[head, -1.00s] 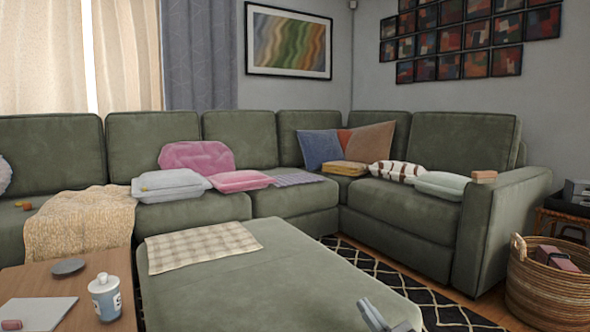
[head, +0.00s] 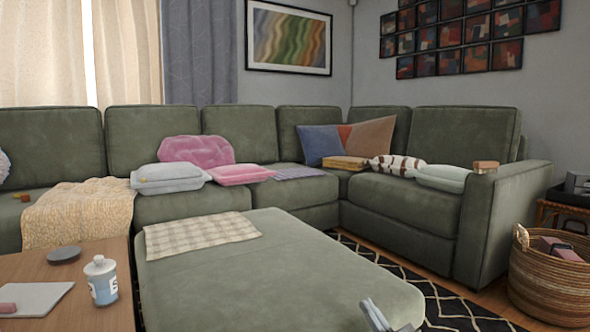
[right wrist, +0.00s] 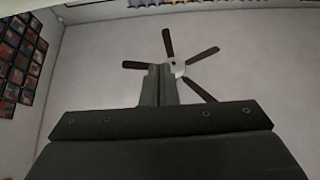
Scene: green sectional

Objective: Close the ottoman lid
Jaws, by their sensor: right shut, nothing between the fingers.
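The ottoman (head: 270,272) is the large green upholstered block in the front middle of the head view. Its top looks flat and level, with a checked cloth (head: 202,233) lying across its far left part. No raised lid or opening shows, and its near side is out of frame. My right gripper (head: 378,316) shows only in part at the bottom edge, in front of the ottoman's near right part; I cannot tell whether it touches it. In the right wrist view the right gripper (right wrist: 158,75) is shut and empty, pointing up at the ceiling. My left gripper is not in view.
A wooden table (head: 60,265) with a jar (head: 101,281) stands left of the ottoman. The green sectional (head: 420,205) wraps behind and to the right. A wicker basket (head: 548,285) stands far right. The patterned rug (head: 455,305) is clear between ottoman and sofa.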

